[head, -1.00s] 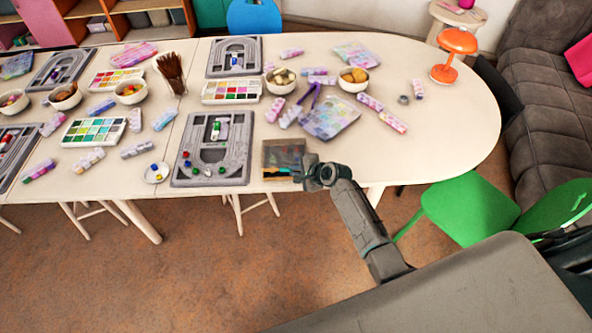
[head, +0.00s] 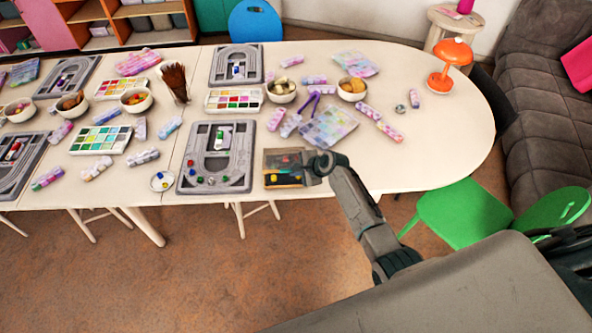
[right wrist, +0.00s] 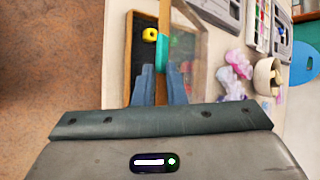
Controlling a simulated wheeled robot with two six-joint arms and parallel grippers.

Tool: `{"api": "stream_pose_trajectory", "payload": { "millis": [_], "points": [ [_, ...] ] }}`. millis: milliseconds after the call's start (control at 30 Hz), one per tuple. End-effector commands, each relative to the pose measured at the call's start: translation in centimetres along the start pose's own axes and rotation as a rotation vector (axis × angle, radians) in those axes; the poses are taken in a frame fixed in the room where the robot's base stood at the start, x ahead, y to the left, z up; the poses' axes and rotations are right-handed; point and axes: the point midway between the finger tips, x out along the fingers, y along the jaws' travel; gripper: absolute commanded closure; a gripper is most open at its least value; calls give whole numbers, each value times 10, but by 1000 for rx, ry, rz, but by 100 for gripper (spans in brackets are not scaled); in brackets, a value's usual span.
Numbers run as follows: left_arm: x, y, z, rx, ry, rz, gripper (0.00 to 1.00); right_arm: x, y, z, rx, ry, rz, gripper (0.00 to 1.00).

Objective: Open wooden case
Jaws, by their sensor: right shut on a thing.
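The wooden case (head: 270,166) lies near the table's front edge, right of a grey bead board. Its dark inside shows small yellow, red and blue pieces. In the right wrist view the case (right wrist: 132,60) has a dark floor with a yellow bead on it, and a see-through lid panel (right wrist: 192,45) stands tilted up from it. My right gripper (head: 312,168) is at the case's right side. In the wrist view its fingers (right wrist: 160,85) are closed around the lid's wooden edge, with a teal strip beside it. My left gripper is not in view.
A grey bead board (head: 240,178) lies just left of the case, with a small dish (head: 163,181) beyond it. Bead packs, bowls (head: 281,91) and paint trays (head: 235,100) fill the table behind. The table right of my arm is clear. A green chair (head: 465,215) stands at right.

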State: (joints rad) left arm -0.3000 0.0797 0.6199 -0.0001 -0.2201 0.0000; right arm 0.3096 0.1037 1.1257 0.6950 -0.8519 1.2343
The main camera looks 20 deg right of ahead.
Motion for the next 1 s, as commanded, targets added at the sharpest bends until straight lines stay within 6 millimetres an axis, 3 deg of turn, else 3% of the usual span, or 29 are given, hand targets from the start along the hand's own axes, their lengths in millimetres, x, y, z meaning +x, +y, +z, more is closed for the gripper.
{"api": "stream_pose_trajectory", "payload": {
  "millis": [167, 567, 1000],
  "points": [
    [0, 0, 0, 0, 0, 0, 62, 0, -3, 0, 6, -2, 10, 100],
    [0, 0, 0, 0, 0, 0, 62, -11, -34, 2, 93, -19, 142, 100],
    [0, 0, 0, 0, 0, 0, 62, -12, -38, 2, 111, -22, 169, 100]
  ]
}}
